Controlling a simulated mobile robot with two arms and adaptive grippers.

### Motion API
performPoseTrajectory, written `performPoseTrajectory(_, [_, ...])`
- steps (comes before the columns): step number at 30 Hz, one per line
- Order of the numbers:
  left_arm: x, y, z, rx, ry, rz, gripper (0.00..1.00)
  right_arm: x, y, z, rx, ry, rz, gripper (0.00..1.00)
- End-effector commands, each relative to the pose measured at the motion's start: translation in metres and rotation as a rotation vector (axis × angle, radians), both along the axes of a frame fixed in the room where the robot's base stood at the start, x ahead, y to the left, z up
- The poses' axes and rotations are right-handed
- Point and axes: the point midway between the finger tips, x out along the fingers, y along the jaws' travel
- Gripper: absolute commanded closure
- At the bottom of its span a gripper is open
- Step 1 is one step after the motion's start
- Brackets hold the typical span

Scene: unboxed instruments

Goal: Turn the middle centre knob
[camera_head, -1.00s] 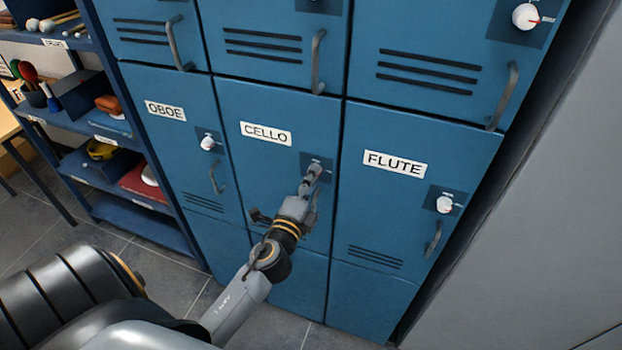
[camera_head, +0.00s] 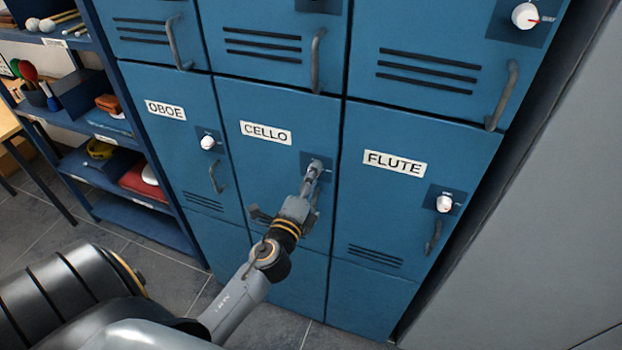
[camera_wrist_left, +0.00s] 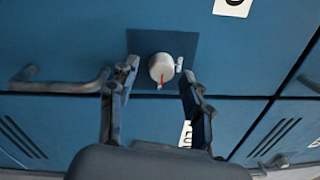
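The middle centre knob is on the blue CELLO locker door (camera_head: 231,170). In the head view my left gripper (camera_head: 314,172) reaches up to its dark plate and mostly covers the knob. In the left wrist view the round white knob (camera_wrist_left: 161,68) shows with a red mark pointing down in the picture, on a dark square plate (camera_wrist_left: 186,43). My left gripper (camera_wrist_left: 160,75) is open, one finger on each side of the knob, with a visible gap on both sides. The right gripper is not in view.
The OBOE knob (camera_head: 207,142) is to the left and the FLUTE knob (camera_head: 444,204) to the right. Another knob (camera_head: 525,16) is at the upper right. The CELLO door handle (camera_wrist_left: 60,82) lies beside the left finger. A blue shelf unit (camera_head: 135,217) with several items stands at left.

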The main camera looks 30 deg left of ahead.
Motion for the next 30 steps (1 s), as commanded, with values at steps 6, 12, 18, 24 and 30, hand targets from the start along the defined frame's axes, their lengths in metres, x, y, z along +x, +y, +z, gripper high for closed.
performPoseTrajectory(6, [-0.001, 0.0, 0.0, -0.001, -0.001, 0.001, 0.5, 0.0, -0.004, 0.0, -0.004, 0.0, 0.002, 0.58])
performPoseTrajectory(12, [-0.021, -0.005, -0.002, -0.005, 0.002, 0.002, 0.5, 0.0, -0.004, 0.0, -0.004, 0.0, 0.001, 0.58])
performPoseTrajectory(18, [-0.055, -0.013, -0.002, -0.004, 0.0, 0.004, 0.5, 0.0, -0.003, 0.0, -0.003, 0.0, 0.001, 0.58])
performPoseTrajectory(24, [-0.069, -0.017, -0.003, -0.003, -0.001, 0.002, 0.5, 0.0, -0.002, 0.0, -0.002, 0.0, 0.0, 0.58])
performPoseTrajectory(30, [-0.073, -0.017, -0.003, 0.0, 0.002, 0.0, 0.5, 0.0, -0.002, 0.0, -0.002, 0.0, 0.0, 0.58])
